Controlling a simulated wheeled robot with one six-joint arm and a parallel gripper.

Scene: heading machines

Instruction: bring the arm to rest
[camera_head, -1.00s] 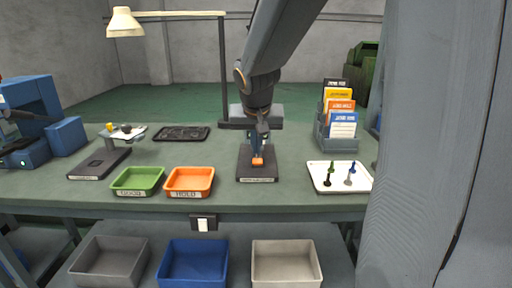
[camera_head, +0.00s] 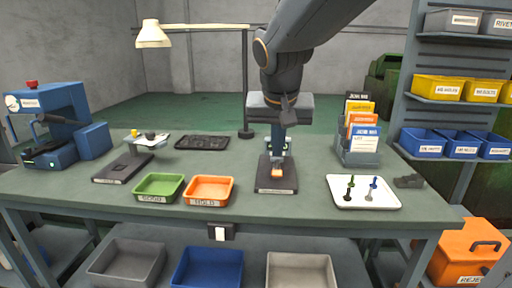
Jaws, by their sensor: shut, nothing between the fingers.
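My arm reaches down from the top of the picture over the back middle of the green workbench (camera_head: 330,183). My gripper (camera_head: 288,118) hangs at its end, pointing down, shut and with nothing in it. It hangs in front of the upper part of a small bench device with a dark base (camera_head: 277,186), and hides part of it. An orange piece (camera_head: 277,172) shows low on that device, below my gripper and apart from it.
Green (camera_head: 159,186) and orange trays (camera_head: 208,189) stand left of the device. A white tray (camera_head: 363,191) with several small parts and a card rack (camera_head: 359,151) stand right. A lamp (camera_head: 153,36) and blue machine (camera_head: 50,115) are left; a bin shelf (camera_head: 455,104) is right.

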